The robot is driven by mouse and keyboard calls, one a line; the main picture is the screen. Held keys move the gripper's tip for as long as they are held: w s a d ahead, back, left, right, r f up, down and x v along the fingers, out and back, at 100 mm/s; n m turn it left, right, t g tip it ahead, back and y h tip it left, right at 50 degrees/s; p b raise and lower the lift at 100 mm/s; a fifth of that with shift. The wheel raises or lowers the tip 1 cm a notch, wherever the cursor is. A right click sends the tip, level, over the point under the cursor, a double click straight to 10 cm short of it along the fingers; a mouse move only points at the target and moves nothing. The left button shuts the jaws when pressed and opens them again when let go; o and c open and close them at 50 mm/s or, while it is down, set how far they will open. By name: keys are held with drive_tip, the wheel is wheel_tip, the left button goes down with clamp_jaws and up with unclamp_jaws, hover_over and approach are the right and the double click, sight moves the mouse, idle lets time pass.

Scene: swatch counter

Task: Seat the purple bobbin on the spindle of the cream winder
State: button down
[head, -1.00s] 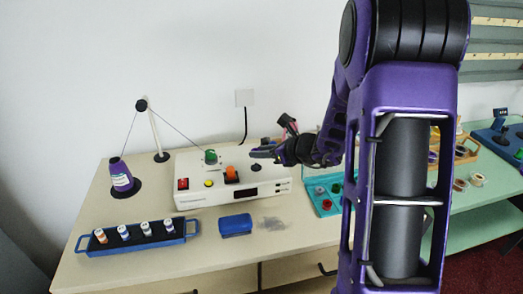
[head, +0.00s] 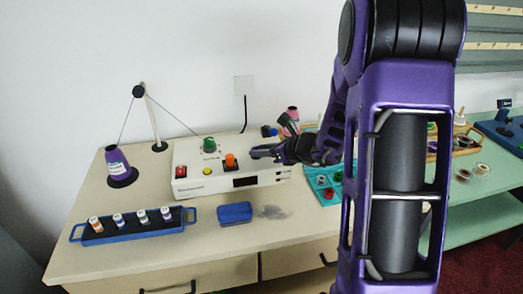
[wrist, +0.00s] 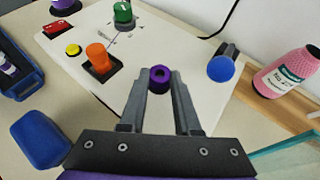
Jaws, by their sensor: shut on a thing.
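The purple bobbin (wrist: 159,78) is a small ring with a dark centre hole. It sits between my fingertips (wrist: 159,82) in the wrist view, and my gripper is shut on it. The cream winder (head: 215,187) is a low box with a green knob, an orange switch, a yellow button and a red switch on top. In the head view my gripper (head: 257,153) is low over the right part of its top. The spindle is hidden behind the gripper and bobbin. I cannot tell whether the bobbin is around it or above it.
A blue block (head: 235,212) lies before the winder. A blue spool rack (head: 135,228) and purple thread cone (head: 116,163) are left, a teal tray (head: 318,192) right.

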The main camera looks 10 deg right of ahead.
idle(0.3)
drive_tip(key=c, duration=0.5)
unclamp_jaws()
drive_tip(key=shift+c, duration=0.2)
drive_tip(key=shift+s+d+r, duration=0.1)
drive_tip(key=p+v, duration=0.2)
drive_tip(key=v, duration=1.5)
